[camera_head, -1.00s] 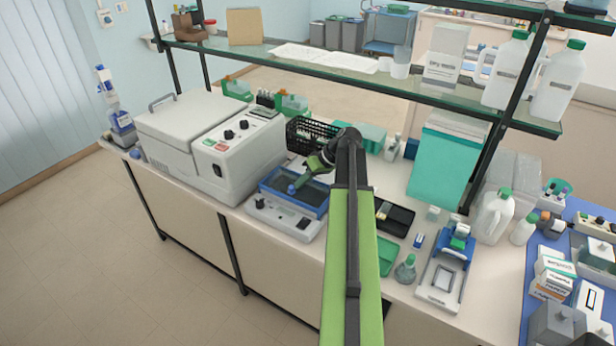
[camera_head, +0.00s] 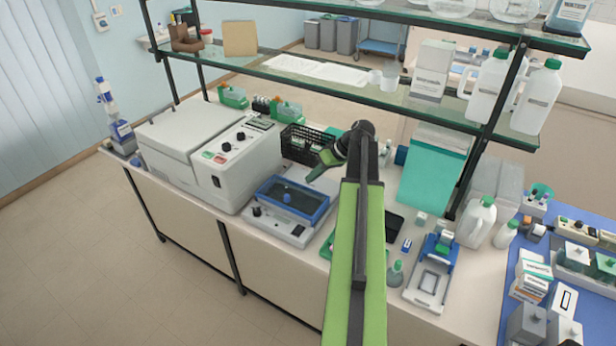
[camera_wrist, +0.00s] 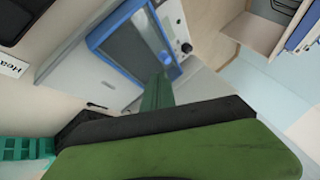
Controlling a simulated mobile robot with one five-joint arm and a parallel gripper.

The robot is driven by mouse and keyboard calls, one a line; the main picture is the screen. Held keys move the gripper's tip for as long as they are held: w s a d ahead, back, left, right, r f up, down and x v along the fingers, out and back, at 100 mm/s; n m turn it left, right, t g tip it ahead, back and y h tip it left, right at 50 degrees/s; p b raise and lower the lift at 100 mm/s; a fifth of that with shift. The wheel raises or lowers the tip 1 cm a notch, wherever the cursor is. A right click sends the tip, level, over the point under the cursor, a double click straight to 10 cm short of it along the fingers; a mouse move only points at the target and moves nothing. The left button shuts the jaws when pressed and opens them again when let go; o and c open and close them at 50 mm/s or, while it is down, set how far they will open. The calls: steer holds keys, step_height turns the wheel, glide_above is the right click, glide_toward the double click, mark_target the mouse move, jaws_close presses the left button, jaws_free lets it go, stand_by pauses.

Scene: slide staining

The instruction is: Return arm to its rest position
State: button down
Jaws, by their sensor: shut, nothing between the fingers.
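My gripper (camera_head: 318,172) is at the end of my green and black arm, above the bench. It is shut and empty. It hangs above and to the right of a blue-framed device (camera_head: 291,198) with a dark window and a grey control base. In the wrist view my gripper's green fingers (camera_wrist: 158,92) point toward the same blue-framed device (camera_wrist: 128,55). The gripper looks apart from it. Part of the bench behind my arm is hidden.
A large white machine (camera_head: 215,150) stands left of the device. A black basket (camera_head: 304,146) is behind my gripper. A glass shelf (camera_head: 330,84) with bottles crosses above the bench. A teal box (camera_head: 432,175) and a white jug (camera_head: 476,222) stand at the right.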

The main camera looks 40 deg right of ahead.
steer(key=w+a+f+n+g+b, duration=0.15)
steer(key=w+a, duration=0.25)
steer(key=a, duration=0.6)
steer(key=w+a+f+n+g+y+b, duration=0.1)
steer(key=w+a+f+n, duration=0.15)
steer(key=a, duration=0.75)
steer(key=w+a+f+n+g+b, duration=0.1)
steer(key=w+a, duration=0.4)
steer(key=a, duration=0.5)
steer(key=s+a+f+n+g+h+b, duration=0.1)
steer(key=s+a+f, duration=0.1)
steer(key=a, duration=0.6)
steer(key=s+a+f+g+h+b, duration=0.1)
steer(key=s+a+f, duration=0.15)
steer(key=a, duration=0.55)
steer(key=s+m+h, duration=0.1)
steer(key=s, duration=0.1)
steer(key=s+d+m+h, duration=0.1)
steer(key=m, duration=0.1)
steer(key=s+f+m+h, duration=0.1)
steer(key=s+m, duration=0.1)
steer(key=shift+s+d+g+h, duration=0.25)
steer(key=shift+s+d+h, duration=0.05)
steer(key=shift+d+h, duration=0.1)
